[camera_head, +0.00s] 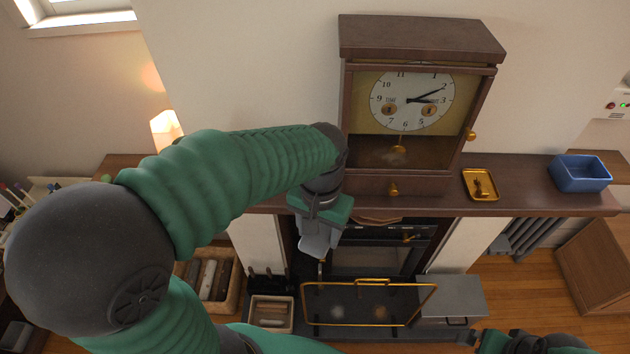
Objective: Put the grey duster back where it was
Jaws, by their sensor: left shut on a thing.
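My left arm reaches from the left across the front of the mantel. My left gripper (318,248) hangs below the mantel's front edge, under the clock's left side, pointing down. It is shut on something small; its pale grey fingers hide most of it. I cannot tell clearly whether this is the grey duster, and I see no other clear duster. A dark part of my right arm (530,343) shows at the bottom right edge; its jaws cannot be made out.
The mantel (530,195) holds a wooden clock (420,40), a brass tray (468,190) with a small brass thing, and a blue bin (580,175). Below are a brass-railed fire guard (368,281), a grey box (452,297), a log basket (180,290) and a small crate (270,327).

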